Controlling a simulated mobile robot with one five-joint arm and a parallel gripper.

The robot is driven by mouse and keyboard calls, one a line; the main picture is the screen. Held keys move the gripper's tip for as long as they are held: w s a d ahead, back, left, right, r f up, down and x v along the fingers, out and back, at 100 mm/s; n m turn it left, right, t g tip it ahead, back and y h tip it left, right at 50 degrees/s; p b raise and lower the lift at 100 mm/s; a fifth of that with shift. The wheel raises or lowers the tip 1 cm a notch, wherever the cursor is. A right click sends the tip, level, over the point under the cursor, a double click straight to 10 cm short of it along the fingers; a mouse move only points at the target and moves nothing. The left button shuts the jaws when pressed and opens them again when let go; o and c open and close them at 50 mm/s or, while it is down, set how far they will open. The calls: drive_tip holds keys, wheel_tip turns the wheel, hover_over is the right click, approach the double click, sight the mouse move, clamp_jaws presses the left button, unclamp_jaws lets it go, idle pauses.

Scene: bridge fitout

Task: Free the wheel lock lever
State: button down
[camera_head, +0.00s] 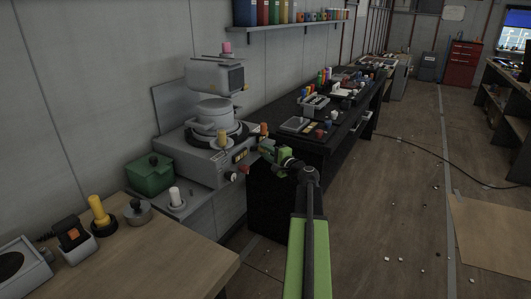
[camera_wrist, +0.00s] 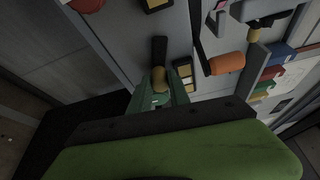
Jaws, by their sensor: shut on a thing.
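A grey machine (camera_head: 196,169) with a round turret on top stands against the left wall. My gripper (camera_head: 262,147) is at its right front face. In the wrist view my gripper (camera_wrist: 160,88) has its green fingers shut on a tan knob (camera_wrist: 159,76) at the end of a short black lever (camera_wrist: 159,50). This appears to be the wheel lock lever. The knob's lower part is hidden between the fingers. In the head view my gripper hides the lever.
An orange handle (camera_wrist: 227,63) on a dark arm is close to the right of my fingers. Yellow-and-black plates sit on the panel nearby. A black bench (camera_head: 325,115) with many small items stands behind. The floor to the right is mostly open.

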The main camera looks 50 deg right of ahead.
drive_tip(key=m+p, duration=0.1)
drive_tip(key=m, duration=0.1)
drive_tip(key=a+f+m+g+y+p, duration=0.1)
drive_tip(key=m+g+y+p, duration=0.1)
drive_tip(key=m, duration=0.1)
drive_tip(key=shift+s+a+f+m+p, duration=0.2)
drive_tip(key=shift+a+f+m+p, duration=0.05)
drive_tip(key=shift+m+p, duration=0.1)
drive_tip(key=shift+s+a+f+m+g+y+p, duration=0.15)
drive_tip(key=shift+a+m+g+y+p, duration=0.2)
drive_tip(key=shift+m, duration=0.3)
drive_tip(key=shift+w+a+f+m+g+y+p, duration=0.1)
drive_tip(key=shift+a+m+g+y+p, duration=0.15)
drive_tip(key=shift+m, duration=0.35)
drive_tip(key=shift+s+a+f+m+g+y+p, duration=0.1)
drive_tip(key=shift+a+m+g+y+p, duration=0.2)
drive_tip(key=shift+m, duration=0.25)
drive_tip(key=shift+s+a+m+g+y+p, duration=0.1)
drive_tip(key=shift+a+m+y, duration=0.05)
drive_tip(key=shift+m+y, duration=0.35)
drive_tip(key=shift+a, duration=0.1)
drive_tip(key=c, duration=1.2)
unclamp_jaws()
